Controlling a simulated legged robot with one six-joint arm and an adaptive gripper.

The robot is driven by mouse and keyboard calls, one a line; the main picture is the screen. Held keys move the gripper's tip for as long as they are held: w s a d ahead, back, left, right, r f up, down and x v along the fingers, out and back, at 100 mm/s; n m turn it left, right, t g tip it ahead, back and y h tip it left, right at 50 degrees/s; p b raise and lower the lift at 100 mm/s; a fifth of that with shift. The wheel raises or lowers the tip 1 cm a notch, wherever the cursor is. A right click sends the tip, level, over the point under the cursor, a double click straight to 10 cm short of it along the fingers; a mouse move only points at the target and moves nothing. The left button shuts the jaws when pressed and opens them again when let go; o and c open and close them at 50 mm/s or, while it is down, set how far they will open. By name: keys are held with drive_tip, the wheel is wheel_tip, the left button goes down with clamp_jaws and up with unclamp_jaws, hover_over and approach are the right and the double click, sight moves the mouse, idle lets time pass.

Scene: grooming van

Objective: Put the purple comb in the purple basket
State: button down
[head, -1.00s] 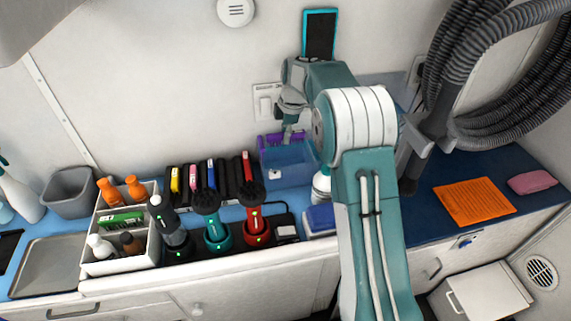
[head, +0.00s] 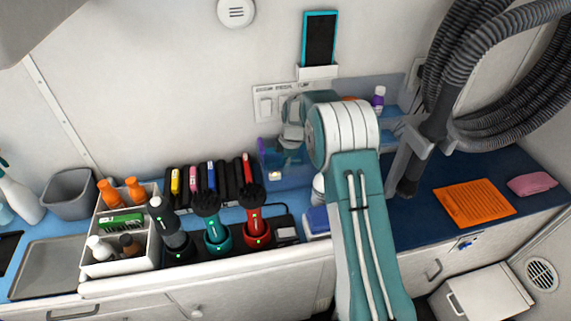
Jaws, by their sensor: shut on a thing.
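My gripper (head: 291,140) is low against the back wall, at the clear blue bin (head: 285,181) near the middle of the counter. It is shut on the purple comb (head: 262,146), of which only a small purple part shows at the bin's left side. The fingertips and the rest of the comb are small and partly hidden, so I cannot tell whether the comb touches the bin. I cannot make out a purple basket; my arm covers part of the counter and shelves.
Clear bluish shelves (head: 392,130) holding a purple-capped bottle (head: 378,98) stand right of my arm. A white caddy (head: 124,262) is left. An orange mat (head: 474,202) and pink sponge (head: 532,184) lie right.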

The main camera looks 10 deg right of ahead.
drive_tip(key=c, duration=0.5)
unclamp_jaws()
drive_tip(key=shift+f, duration=0.1)
drive_tip(key=shift+c, duration=0.2)
wheel_tip(320, 180, up, 12)
drive_tip(key=d, duration=0.2)
drive_tip(key=s+a+r+m+t, duration=0.1)
drive_tip(key=s+r+m, duration=0.3)
drive_tip(key=s+r, duration=0.45)
drive_tip(key=s+r+m+t+h, duration=0.1)
drive_tip(key=s+r+m+t, duration=0.1)
drive_tip(key=s+r+m, duration=0.6)
drive_tip(key=s+f+m+t, duration=0.1)
drive_tip(key=s+m, duration=0.2)
drive_tip(key=s, duration=0.7)
drive_tip(key=s+a+f+m+t, duration=0.1)
drive_tip(key=s+f+m, duration=0.1)
drive_tip(key=s, duration=0.9)
drive_tip(key=shift+s+f+m+t+h, duration=0.15)
drive_tip(key=shift+s+m+t+h, duration=0.15)
drive_tip(key=shift+m+h, duration=0.15)
